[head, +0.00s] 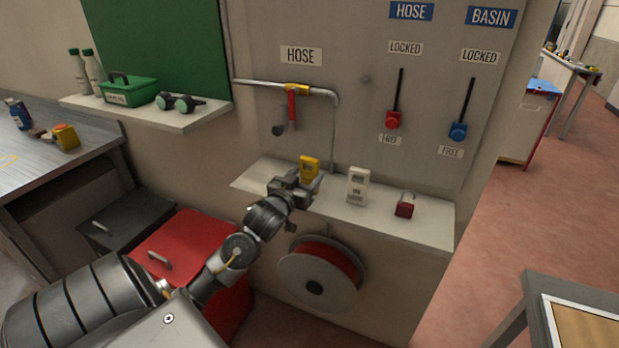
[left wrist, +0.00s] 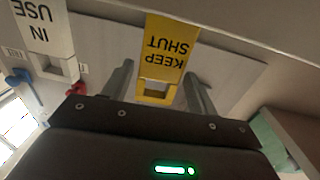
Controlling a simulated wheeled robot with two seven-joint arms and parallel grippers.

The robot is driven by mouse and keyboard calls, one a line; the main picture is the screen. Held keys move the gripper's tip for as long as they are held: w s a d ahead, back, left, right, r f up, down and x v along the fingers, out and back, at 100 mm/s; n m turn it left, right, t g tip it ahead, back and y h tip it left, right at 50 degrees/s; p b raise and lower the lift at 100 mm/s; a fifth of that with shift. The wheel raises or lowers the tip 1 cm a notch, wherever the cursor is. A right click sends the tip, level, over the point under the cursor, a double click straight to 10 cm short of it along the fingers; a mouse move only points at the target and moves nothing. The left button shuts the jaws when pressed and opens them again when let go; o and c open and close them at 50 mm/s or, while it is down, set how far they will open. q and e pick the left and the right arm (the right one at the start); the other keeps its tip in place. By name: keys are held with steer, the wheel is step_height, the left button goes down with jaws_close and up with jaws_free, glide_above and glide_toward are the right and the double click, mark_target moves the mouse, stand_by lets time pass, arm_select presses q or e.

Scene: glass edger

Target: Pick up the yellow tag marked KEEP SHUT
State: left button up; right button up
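The yellow tag marked KEEP SHUT (head: 310,165) stands on the white shelf (head: 415,232) below the hose pipe. In the left wrist view the tag (left wrist: 167,50) appears upside down, its lettering readable. My left gripper (head: 303,184) is at the shelf, right in front of the tag. In the left wrist view my left gripper (left wrist: 160,88) is open, with one finger on each side of the tag's narrower end and a gap visible beside it. The head view hides the tag's lower part behind the gripper. My right gripper is not in view.
A white IN USE tag (head: 357,186) stands just right of the yellow tag, and a red padlock (head: 404,207) lies farther right. A hose reel (head: 318,275) hangs below the shelf. A red-handled valve (head: 291,105) and two levers are on the wall above.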

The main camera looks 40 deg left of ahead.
arm_select(q)
steer(key=c, duration=0.7)
steer(key=shift+r, duration=0.45)
steer(key=s+d+r+p, duration=0.2)
steer(key=s+r+p, duration=0.2)
steer(key=s+d+r+p, duration=0.2)
steer(key=s+r+p, duration=0.2)
steer(key=s+d+r+p, duration=0.2)
steer(key=s+r+p, duration=0.2)
steer(key=shift+s+d+r+p, duration=0.1)
steer(key=shift+s+d+p, duration=0.1)
steer(key=shift+s+p, duration=0.1)
